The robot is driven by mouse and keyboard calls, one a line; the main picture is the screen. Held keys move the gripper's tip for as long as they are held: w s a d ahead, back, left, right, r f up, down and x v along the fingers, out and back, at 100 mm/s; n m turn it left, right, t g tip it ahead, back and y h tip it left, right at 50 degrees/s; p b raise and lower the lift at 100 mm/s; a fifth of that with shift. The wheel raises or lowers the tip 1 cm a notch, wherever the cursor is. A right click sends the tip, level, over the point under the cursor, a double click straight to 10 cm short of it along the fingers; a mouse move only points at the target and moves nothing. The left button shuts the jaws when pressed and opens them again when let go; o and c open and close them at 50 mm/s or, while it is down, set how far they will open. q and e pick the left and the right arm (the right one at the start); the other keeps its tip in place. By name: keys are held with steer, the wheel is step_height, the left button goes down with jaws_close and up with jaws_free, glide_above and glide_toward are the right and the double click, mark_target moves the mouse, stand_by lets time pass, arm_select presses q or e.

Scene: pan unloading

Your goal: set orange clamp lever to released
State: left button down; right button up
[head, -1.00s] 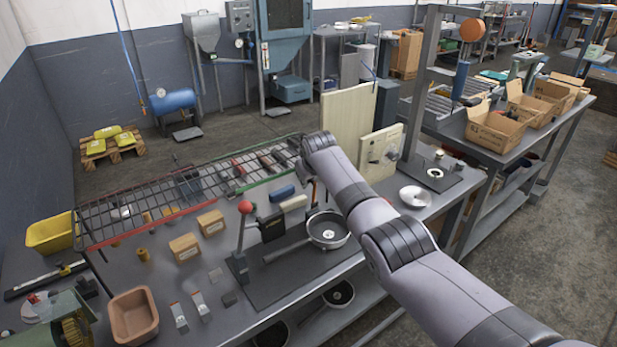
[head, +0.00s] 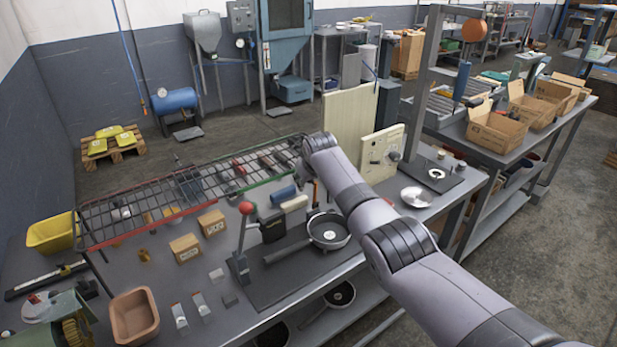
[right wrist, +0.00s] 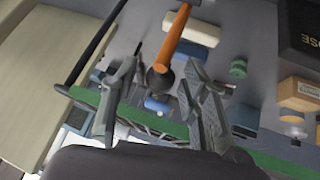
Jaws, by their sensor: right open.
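The orange clamp lever (right wrist: 174,36) shows in the right wrist view as an orange bar with a dark rounded end. In the head view only a small orange piece (head: 315,189) shows beside my right wrist; my arm hides the rest. My right gripper (right wrist: 161,72) is open, with one finger on each side of the lever's dark end in the picture. I cannot tell whether either finger touches it. In the head view the fingers are hidden by my arm. My left gripper is not in view.
A dark pan (head: 328,231) sits on the bench near a lever with a red ball (head: 246,208). A wire rack (head: 130,212) with red and green edges runs along the back. A pale upright board (head: 349,122) stands behind my wrist. Small cartons (head: 185,247) stand left.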

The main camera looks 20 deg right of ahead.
steer(key=shift+s+r, duration=0.1)
steer(key=shift+s+r, duration=0.15)
steer(key=shift+r, duration=0.1)
steer(key=v, duration=1.1)
